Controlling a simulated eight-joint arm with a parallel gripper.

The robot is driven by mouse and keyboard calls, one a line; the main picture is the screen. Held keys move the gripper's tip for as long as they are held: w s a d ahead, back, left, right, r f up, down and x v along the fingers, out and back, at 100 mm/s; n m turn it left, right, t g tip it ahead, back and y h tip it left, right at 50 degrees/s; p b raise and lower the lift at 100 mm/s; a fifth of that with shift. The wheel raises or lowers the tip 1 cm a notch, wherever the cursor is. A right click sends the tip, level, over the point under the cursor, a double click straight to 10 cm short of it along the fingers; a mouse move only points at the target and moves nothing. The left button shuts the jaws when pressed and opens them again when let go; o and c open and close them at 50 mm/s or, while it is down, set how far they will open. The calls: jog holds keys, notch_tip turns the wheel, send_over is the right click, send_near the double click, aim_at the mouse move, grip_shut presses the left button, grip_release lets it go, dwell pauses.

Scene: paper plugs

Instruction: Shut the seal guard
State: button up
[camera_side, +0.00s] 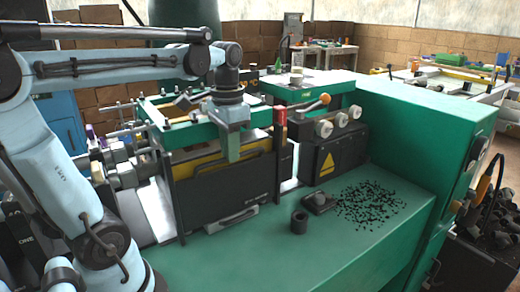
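A dark, box-like guard (225,197) with a flat front panel stands on the green machine, below my gripper. A yellow strip (195,170) shows along its upper part. I take this to be the seal guard; the view does not clearly show how far open it is. A pale metal handle-like piece (231,220) lies at its foot. My gripper (233,158) points down at the guard's top edge, in front of the green frame (178,136). Its fingers look close together, but their gap is not clear. I cannot tell whether they touch the guard.
An orange-tipped lever (324,99) and a black box with white knobs (335,140) stand to the right. A small black cylinder (299,222), a dark block (319,202) and scattered black bits (370,205) lie on the green top (330,255). A tall green cabinet (415,125) bounds the right.

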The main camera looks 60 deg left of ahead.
jog(key=shift+f, duration=0.45)
grip_shut()
jog(key=shift+r, duration=0.5)
jog(key=shift+d+r, duration=0.1)
jog(key=shift+r, duration=3.05)
jog(key=shift+o, duration=2.3)
grip_release()
